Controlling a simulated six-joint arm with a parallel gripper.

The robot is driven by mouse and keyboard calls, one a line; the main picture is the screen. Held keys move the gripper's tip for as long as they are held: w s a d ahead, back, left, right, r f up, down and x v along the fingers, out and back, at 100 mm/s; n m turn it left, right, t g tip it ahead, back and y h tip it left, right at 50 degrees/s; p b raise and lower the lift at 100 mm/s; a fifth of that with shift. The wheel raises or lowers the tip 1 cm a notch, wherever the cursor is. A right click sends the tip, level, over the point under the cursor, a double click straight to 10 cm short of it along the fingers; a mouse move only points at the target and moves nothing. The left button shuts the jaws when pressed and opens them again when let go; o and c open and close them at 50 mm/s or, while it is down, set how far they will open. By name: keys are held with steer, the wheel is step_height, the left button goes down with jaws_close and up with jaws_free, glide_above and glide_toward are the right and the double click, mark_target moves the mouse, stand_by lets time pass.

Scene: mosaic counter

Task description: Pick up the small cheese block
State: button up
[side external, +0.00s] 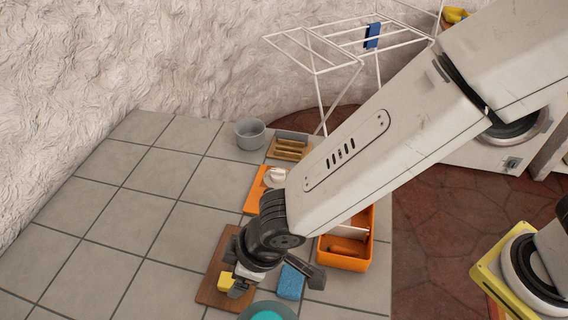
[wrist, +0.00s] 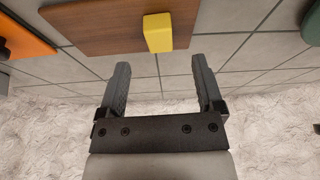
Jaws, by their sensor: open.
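The small cheese block (side external: 226,281) is yellow and sits on a brown wooden board (side external: 216,264) in the side view. In the wrist view the cheese block (wrist: 158,32) stands near the edge of the board (wrist: 100,27). My gripper (wrist: 160,64) is open, with its two fingers apart and nothing between them. The cheese lies just beyond the fingertips, roughly in line with the gap. In the side view my gripper (side external: 238,286) is low over the board, close beside the cheese, and partly hides the board.
A blue sponge (side external: 291,281) lies right of my gripper, and a teal round item (side external: 268,312) is at the front edge. An orange bin (side external: 346,262), an orange board (side external: 255,196), a grey bowl (side external: 250,133) and a wooden rack (side external: 288,150) stand farther back. Tiles on the left are clear.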

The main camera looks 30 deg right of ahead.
mark_target(232, 280)
steer(key=shift+f, duration=0.15)
steer(key=shift+x, duration=2.5)
steer(key=shift+w+a, duration=0.1)
steer(key=shift+w, duration=0.05)
jaws_close()
